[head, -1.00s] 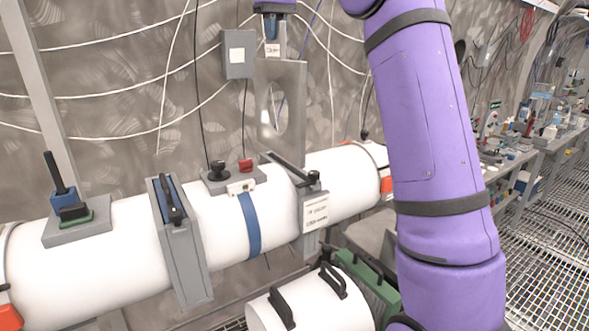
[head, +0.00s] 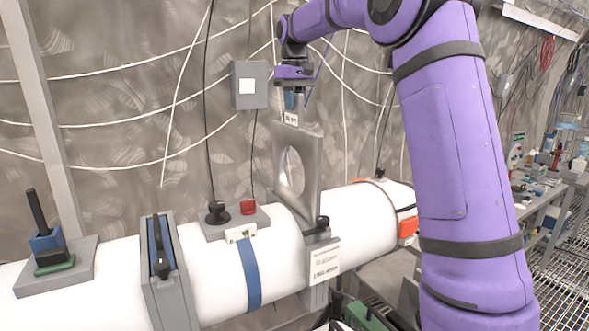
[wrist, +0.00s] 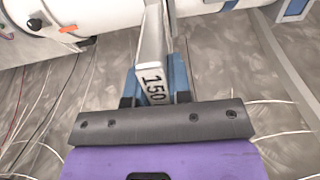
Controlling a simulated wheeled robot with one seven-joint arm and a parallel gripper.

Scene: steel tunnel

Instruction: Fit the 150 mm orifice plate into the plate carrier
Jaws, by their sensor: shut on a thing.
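My gripper (head: 292,97) is shut on the tab of the grey orifice plate (head: 311,172), a flat upright plate with a large round hole. The tab's label reads 150 in the wrist view (wrist: 152,86). Blue finger pads (wrist: 179,78) sit on both sides of the tab. The plate hangs below my gripper, over the plate carrier (head: 317,240) on the white pipe. The carrier is a grey slotted fitting with a paper label and a dark knob. The plate's lower edge meets the carrier's top in the head view; I cannot tell whether it is inside the slot.
The white pipe (head: 214,262) runs across the view. A grey box with black and red knobs (head: 236,220), a grey flanged frame (head: 165,275) and a blue-and-green block holder (head: 55,265) sit along it. A grey wall box (head: 249,85) and cables are behind.

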